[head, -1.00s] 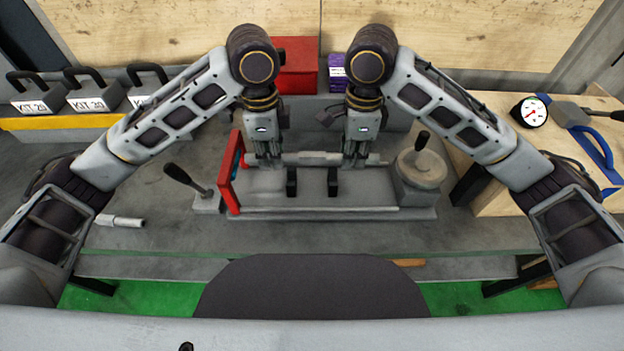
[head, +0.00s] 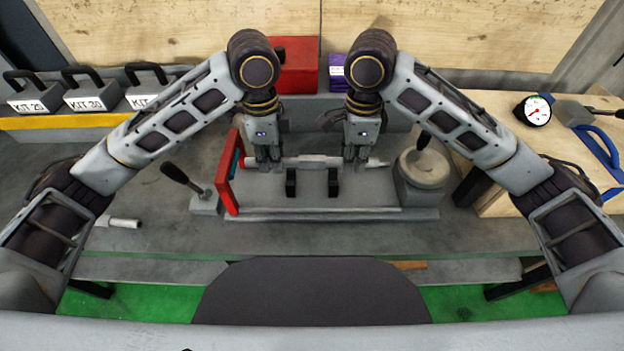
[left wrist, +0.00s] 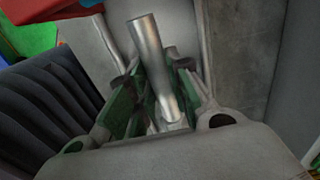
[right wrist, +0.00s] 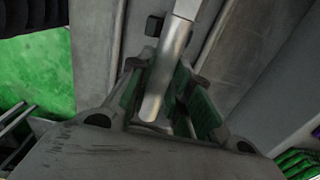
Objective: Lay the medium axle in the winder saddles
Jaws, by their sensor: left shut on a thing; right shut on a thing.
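The medium axle (head: 313,160) is a grey metal rod with a thicker middle, lying level left to right in the head view. My left gripper (head: 268,164) is shut on it near its left end, and my right gripper (head: 357,162) is shut on it near its right end. The rod also shows between the fingers in the left wrist view (left wrist: 150,60) and the right wrist view (right wrist: 165,70). The two black winder saddles (head: 291,183) (head: 333,182) stand just in front of the axle in the head view. Its height above the fixture is unclear.
A red frame (head: 229,172) stands at the fixture's left and a round grey tailpiece (head: 422,170) with a lever at its right. Another short rod (head: 120,222) lies on the bench at left. Kit weights (head: 92,92), a red box (head: 298,65) and a dial gauge (head: 533,111) stand further off.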

